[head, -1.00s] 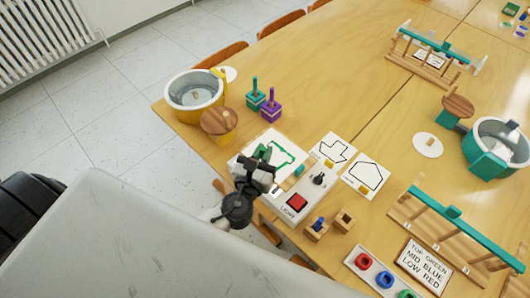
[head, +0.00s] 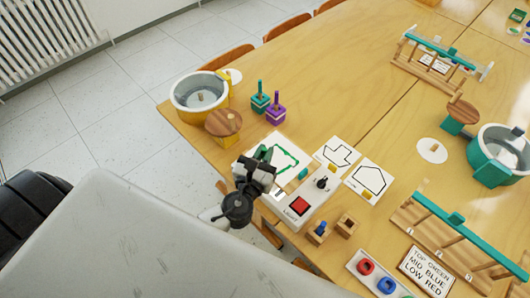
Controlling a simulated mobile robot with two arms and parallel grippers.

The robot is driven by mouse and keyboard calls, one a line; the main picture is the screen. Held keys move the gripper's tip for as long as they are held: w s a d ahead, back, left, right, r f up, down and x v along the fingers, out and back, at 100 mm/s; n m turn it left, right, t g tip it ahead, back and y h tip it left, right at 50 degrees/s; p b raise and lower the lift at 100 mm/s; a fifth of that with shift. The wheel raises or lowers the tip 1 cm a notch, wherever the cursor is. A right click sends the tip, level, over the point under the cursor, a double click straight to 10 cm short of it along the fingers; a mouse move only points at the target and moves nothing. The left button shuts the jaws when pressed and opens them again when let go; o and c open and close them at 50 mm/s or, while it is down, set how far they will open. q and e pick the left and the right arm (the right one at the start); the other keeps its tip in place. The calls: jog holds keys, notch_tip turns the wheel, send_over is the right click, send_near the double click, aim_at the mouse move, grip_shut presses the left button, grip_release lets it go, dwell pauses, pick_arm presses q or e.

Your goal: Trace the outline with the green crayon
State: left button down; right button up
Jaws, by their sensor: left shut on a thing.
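A white sheet (head: 244,147) lies near the table's front edge with a thick green line (head: 292,157) along part of its drawn shape. My left gripper (head: 263,160) is over the sheet's left part, shut on the green crayon (head: 264,152), of which only a little shows. The gripper hides the left and lower part of the outline. I cannot tell whether the crayon tip touches the paper. My right gripper is not in view.
Two cards with black outlines, one (head: 338,145) beside the other (head: 369,173), lie right of the sheet. A grey box with a red button (head: 299,206) stands in front. Purple (head: 275,111) and teal (head: 260,104) blocks stand behind.

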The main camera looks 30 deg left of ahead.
pick_arm(q)
jog(key=shift+w+a, duration=0.15)
jog(key=shift+a, duration=0.2)
dwell(0.4)
notch_tip(320, 180, up, 4)
jog(key=p, duration=0.4)
dwell(0.8)
